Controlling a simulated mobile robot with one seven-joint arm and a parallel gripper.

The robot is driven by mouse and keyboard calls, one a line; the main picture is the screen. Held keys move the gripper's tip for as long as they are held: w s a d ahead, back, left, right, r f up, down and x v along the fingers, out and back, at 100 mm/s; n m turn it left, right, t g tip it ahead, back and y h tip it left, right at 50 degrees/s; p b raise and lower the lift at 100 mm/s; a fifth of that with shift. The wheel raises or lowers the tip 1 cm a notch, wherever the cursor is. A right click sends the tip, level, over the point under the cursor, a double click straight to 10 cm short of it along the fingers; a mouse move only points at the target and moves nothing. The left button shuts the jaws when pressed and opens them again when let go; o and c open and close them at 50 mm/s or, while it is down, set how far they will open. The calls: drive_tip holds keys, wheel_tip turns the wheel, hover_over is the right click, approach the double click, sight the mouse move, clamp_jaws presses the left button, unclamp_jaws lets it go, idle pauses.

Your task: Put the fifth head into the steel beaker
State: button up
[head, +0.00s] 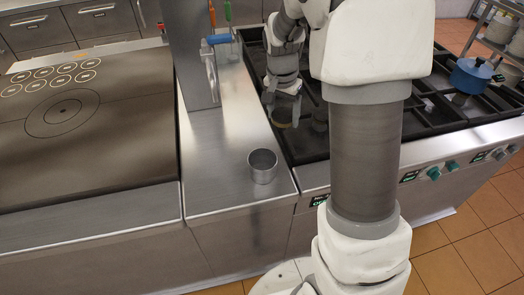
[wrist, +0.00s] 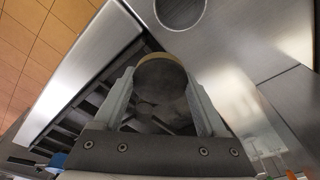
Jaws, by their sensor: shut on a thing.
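The steel beaker (head: 262,172) stands upright on the steel counter strip between the flat hotplate and the burner range. Its round rim (wrist: 180,28) also shows at the top edge of the wrist view. My gripper (head: 284,104) is over the range's left edge, behind and slightly right of the beaker. It is shut on a round head (head: 281,119), dark with a tan rim. In the wrist view the head (wrist: 161,85) sits between both fingers of my gripper (wrist: 162,78), apart from the beaker. The beaker's inside is too small to read.
The black burner range (head: 450,110) carries a blue pot (head: 472,76) at its far right. A steel post (head: 194,60) with hanging coloured-handled tools stands behind the beaker. The hotplate (head: 80,150) is clear in front. Counter around the beaker is free.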

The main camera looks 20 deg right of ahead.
drive_tip(key=s+a+f, duration=0.2)
drive_tip(key=a+f, duration=0.4)
drive_tip(key=f, duration=0.2)
drive_tip(key=shift+s+a+p, duration=0.15)
drive_tip(key=shift+s+p, duration=0.25)
drive_tip(key=shift+f, duration=0.15)
drive_tip(key=shift+f+b, duration=0.55)
drive_tip(key=shift+b, duration=0.05)
